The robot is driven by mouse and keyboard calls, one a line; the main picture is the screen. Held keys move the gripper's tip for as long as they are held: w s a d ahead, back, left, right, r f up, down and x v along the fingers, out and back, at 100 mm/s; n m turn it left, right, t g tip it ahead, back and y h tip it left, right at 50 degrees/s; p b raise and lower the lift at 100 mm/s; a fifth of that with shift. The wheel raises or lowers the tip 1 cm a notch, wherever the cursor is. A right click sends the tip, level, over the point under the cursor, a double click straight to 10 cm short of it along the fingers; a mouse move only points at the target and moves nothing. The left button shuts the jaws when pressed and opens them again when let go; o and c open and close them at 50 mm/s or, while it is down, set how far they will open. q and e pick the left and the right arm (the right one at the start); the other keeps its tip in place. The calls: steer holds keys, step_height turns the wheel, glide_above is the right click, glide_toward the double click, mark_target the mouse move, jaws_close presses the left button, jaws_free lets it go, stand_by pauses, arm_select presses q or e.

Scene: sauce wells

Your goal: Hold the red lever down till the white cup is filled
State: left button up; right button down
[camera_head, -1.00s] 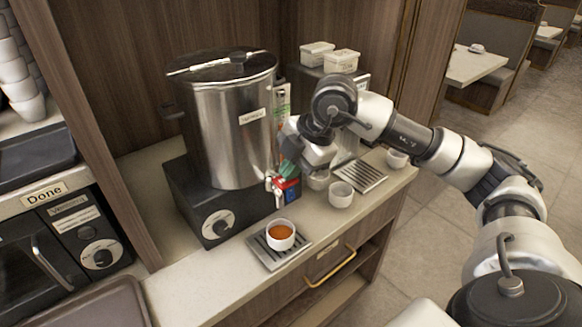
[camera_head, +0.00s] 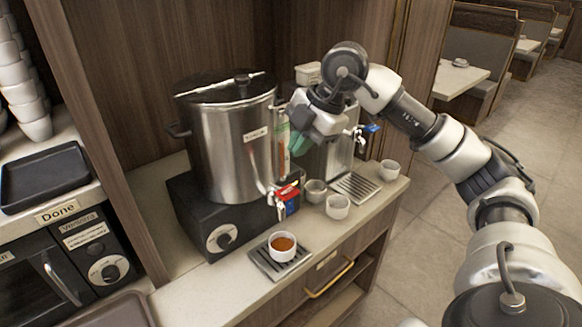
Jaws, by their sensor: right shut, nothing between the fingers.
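The white cup (camera_head: 283,247) stands upright on a drip tray (camera_head: 262,263) below the spout of the large steel pot (camera_head: 222,146). Brown-orange liquid shows inside it near the rim. The red lever (camera_head: 287,190) sits on top of the pot's tap, with a blue part under it. My right gripper (camera_head: 298,145) is above and behind the red lever, apart from it, beside the pot. Its greenish fingertips are shut and empty. My left gripper is not in view.
A second steel dispenser (camera_head: 340,140) with a blue lever (camera_head: 370,128) stands behind, over another drip tray (camera_head: 357,187). Several empty white cups stand near it, one nearby (camera_head: 338,206). A black tray (camera_head: 44,177) and stacked cups (camera_head: 30,110) are at left.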

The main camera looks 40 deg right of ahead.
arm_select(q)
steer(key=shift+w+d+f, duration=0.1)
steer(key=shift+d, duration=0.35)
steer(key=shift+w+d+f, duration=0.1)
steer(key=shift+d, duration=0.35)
arm_select(e)
steer(key=r, duration=0.1)
steer(key=d+r, duration=0.1)
steer(key=r, duration=0.1)
steer(key=d+r, duration=0.1)
steer(key=shift+r, duration=0.35)
steer(key=shift+s+a, duration=0.1)
steer(key=shift+a, duration=0.1)
